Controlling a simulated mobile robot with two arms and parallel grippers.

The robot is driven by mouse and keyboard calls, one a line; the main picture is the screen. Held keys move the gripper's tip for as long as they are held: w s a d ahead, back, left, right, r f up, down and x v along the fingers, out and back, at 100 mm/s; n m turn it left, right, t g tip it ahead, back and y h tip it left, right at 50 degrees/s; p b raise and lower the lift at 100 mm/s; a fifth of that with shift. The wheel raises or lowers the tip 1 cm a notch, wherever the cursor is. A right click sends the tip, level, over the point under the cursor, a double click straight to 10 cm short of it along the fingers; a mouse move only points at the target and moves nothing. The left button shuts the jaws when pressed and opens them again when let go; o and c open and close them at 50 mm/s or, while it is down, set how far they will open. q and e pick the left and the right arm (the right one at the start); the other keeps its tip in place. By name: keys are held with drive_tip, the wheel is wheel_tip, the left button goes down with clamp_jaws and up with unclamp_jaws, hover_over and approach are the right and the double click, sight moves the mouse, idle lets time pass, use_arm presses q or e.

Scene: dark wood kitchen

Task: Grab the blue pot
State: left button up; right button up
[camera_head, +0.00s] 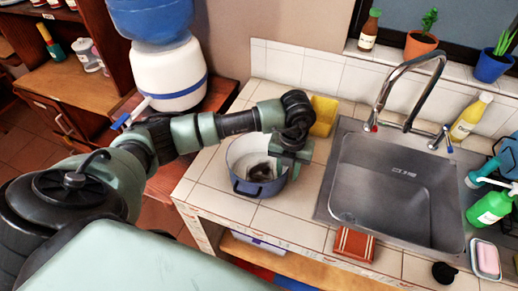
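The blue pot (248,188) stands upright on the tiled counter, left of the sink. It has a blue outside, a pale inside and a small handle at the front. Something dark shows inside it; I cannot tell whether it is an object or a shadow. My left arm reaches in from the left, and my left gripper (285,163) points down at the pot's right rim, covering part of it. The fingertips are too small and overlapped to tell whether they are open or shut on the rim. My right gripper is out of view.
A yellow container (323,115) stands just behind my gripper. The steel sink (395,190) with its tall tap (408,75) is to the right. A red-brown box (354,244) lies near the counter's front edge. A water dispenser (168,75) stands behind my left arm.

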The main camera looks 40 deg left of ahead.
use_arm(q)
clamp_jaws()
drive_tip(key=shift+d, duration=0.1)
idle(1.2)
